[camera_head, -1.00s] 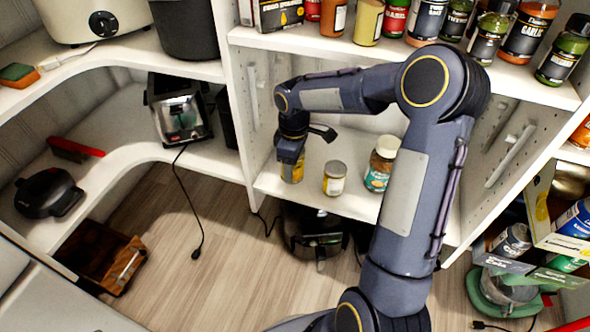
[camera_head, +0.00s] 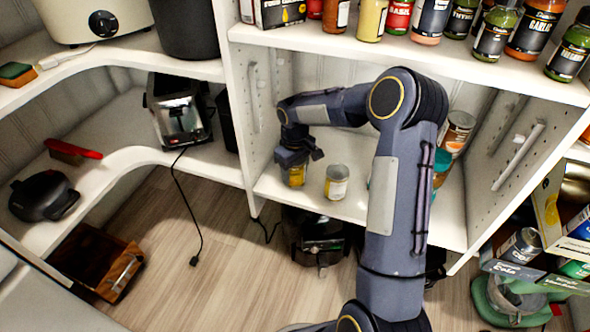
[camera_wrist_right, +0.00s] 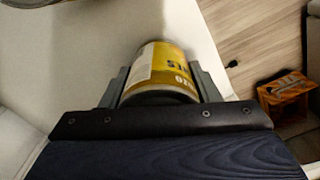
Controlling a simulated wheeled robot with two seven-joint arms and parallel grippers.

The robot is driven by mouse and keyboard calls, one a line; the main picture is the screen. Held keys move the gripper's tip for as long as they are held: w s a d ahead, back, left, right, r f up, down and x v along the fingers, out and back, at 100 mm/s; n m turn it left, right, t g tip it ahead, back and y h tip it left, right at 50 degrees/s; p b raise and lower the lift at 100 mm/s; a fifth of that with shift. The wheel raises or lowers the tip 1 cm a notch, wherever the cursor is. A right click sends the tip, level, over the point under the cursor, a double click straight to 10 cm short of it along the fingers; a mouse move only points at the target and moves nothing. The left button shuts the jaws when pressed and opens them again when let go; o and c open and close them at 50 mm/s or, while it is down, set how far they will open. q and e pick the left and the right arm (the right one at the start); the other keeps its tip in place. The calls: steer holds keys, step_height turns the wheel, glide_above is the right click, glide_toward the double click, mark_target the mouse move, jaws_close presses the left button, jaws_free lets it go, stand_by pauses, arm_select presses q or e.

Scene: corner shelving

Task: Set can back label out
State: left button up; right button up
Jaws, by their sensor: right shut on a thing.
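A small can with a yellow and white label (camera_head: 296,176) is at the left end of the middle shelf (camera_head: 318,203), near its front edge. My right gripper (camera_head: 293,160) is shut on this can from above and behind. My left gripper is not in view.
My right arm hides part of a teal-labelled jar (camera_head: 441,166). A larger can (camera_head: 457,132) stands at the shelf's right. Jars and bottles (camera_head: 430,20) line the shelf above. A toaster (camera_head: 178,108) stands on the left shelf. The left side panel (camera_head: 236,110) is close to my gripper.

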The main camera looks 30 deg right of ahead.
steer(key=shift+f, duration=0.35)
stand_by(0.4)
steer(key=o, duration=1.4)
step_height(320, 180, up, 8)
steer(key=p, duration=0.3)
steer(key=shift+f, duration=0.15)
